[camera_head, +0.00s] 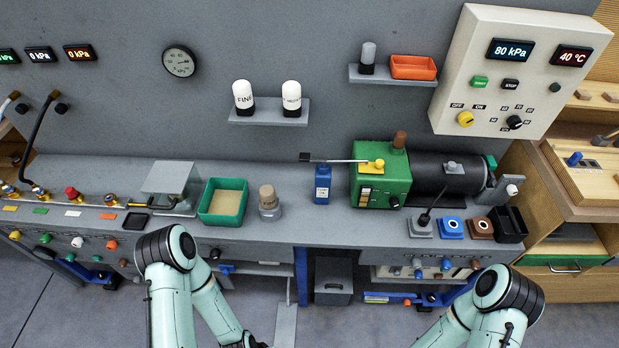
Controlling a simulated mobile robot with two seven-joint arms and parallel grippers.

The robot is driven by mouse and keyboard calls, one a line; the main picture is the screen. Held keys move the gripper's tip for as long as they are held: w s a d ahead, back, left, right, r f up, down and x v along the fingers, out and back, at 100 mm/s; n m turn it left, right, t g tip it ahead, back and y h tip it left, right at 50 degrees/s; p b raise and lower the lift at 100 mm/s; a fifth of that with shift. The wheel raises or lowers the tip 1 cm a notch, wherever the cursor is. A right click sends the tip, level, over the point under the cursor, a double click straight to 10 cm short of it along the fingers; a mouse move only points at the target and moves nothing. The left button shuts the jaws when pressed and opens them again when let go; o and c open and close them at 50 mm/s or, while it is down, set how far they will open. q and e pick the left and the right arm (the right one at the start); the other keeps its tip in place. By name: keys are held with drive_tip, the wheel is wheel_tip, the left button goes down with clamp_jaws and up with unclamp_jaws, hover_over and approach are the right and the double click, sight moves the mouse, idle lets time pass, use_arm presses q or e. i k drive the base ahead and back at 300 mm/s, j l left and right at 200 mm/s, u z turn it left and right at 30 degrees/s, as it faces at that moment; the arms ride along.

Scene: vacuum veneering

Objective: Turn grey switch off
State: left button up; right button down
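A grey square block with a black lever (421,226) stands on the bench front at right; its lever tilts up to the right. It is the nearest match to the grey switch, though I cannot tell whether it is on or off. A blue block (451,227) and a brown block (480,228) with round tops sit beside it. My two arms show at the bottom, bent at the elbows, left of centre and at right. Both grippers are out of view below the frame, and neither arm touches the blocks.
A control panel (556,35) with a yellow knob (465,119) hangs at upper right. A green machine (380,182) with a black cylinder stands behind the blocks. A black open box (508,224) is at their right. A green tray (207,214) and a blue bottle (322,184) stand further left.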

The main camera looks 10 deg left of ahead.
sight(416, 264)
drive_tip(key=k+l, duration=0.1)
drive_tip(key=l, duration=0.3)
drive_tip(key=k+l+u, duration=0.1)
drive_tip(key=l, duration=0.3)
drive_tip(key=k+l, duration=0.15)
drive_tip(key=l, duration=0.25)
drive_tip(key=k+l, duration=0.1)
drive_tip(key=l, duration=0.25)
drive_tip(key=l+u, duration=0.05)
